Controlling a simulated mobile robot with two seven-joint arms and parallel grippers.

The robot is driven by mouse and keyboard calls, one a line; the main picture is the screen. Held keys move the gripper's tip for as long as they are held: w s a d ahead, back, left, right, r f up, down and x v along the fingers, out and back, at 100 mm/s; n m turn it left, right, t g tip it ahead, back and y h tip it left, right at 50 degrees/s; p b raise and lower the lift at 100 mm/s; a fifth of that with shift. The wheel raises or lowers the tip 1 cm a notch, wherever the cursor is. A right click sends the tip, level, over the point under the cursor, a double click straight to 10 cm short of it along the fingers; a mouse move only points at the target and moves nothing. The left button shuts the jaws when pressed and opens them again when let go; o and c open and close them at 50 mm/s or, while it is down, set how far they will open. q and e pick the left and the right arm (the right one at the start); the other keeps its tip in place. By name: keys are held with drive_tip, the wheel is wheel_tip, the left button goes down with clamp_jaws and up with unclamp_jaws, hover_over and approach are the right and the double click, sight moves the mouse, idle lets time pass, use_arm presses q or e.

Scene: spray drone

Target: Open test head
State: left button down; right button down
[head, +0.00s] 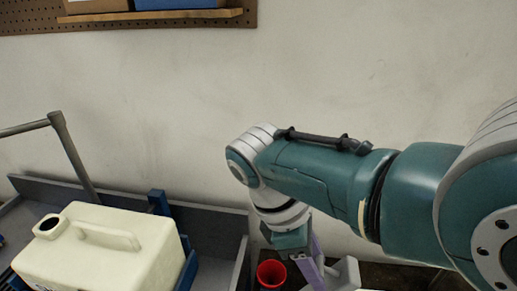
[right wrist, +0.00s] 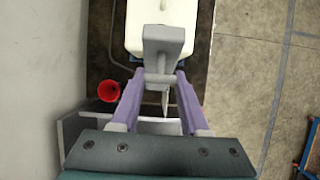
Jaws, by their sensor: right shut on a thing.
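My right gripper (right wrist: 160,80) has purple fingers and is closed on a grey piece (right wrist: 168,45) with a wide block-like end, which looks like a handle or lever. I cannot tell for sure whether it is part of the test head. In the head view my right arm comes in from the right and bends down, and the right gripper (head: 318,270) shows only partly, at the bottom edge beside a pale grey part (head: 346,272). My left gripper is in neither view.
A cream tank (head: 105,245) with a moulded handle and open neck sits in a grey tray (head: 215,222) at lower left. A red cup (head: 271,273) stands close left of the gripper, also in the right wrist view (right wrist: 109,90). A wall is behind, with a pegboard shelf (head: 150,15).

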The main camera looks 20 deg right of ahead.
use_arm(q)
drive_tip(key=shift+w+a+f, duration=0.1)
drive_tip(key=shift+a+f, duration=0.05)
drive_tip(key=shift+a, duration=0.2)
use_arm(e)
drive_tip(key=shift+w+a, duration=0.4)
drive_tip(key=shift+a, duration=0.2)
drive_tip(key=shift+f, duration=0.1)
drive_tip(key=shift+c, duration=2)
unclamp_jaws()
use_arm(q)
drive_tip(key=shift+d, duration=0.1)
use_arm(e)
drive_tip(key=shift+d, duration=0.1)
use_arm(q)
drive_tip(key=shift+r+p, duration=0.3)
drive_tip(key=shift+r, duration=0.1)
use_arm(e)
drive_tip(key=v, duration=1)
